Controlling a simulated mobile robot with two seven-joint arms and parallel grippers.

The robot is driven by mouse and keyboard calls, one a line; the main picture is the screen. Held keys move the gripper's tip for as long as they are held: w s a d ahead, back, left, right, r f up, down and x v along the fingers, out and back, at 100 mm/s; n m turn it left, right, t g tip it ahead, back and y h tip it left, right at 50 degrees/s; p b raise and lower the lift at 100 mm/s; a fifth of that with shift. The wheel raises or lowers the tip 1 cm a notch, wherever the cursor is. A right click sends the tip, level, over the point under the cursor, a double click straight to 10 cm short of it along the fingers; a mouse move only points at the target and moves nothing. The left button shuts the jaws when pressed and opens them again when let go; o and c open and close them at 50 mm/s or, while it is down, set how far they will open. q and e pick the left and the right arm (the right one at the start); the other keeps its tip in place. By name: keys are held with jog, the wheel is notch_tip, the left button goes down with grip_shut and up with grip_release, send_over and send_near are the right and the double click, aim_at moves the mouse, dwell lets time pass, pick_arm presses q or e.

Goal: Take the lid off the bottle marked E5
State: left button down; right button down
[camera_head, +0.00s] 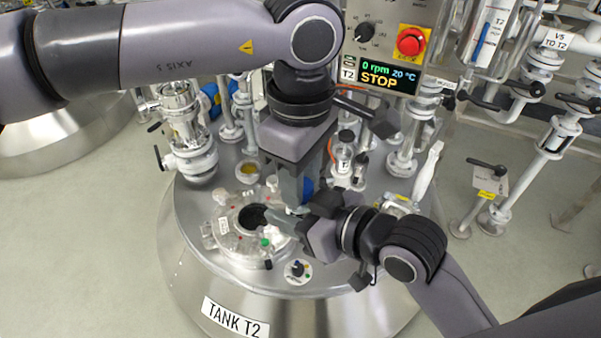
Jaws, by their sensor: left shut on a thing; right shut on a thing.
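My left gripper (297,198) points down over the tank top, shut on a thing. A blue piece (308,188), which looks like the bottle's lid, shows beside its fingers. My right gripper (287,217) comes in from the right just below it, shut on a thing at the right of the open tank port. A small pale patch (297,210), perhaps part of the bottle, shows between the two grippers. The fingers hide most of both held things. I cannot read an E5 mark, nor tell whether lid and bottle touch.
Tank T2 (237,317) stands below, with a round open port (254,217) left of the grippers. A dial (298,270) is near its front edge. A control panel (388,78) reads STOP. Pipes and valves (545,150) stand at right.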

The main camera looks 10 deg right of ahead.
pick_arm(q)
jog(key=c, duration=0.7)
grip_release()
jog(key=shift+c, duration=0.2)
jog(key=shift+r, duration=2.35)
jog(key=shift+c, duration=0.3)
notch_tip(320, 180, up, 2)
jog(key=shift+d+r+m, duration=0.1)
jog(key=shift+m, duration=1)
jog(key=shift+r+m, duration=0.3)
jog(key=shift+m, duration=0.2)
notch_tip(320, 180, down, 8)
jog(key=shift+r, duration=0.2)
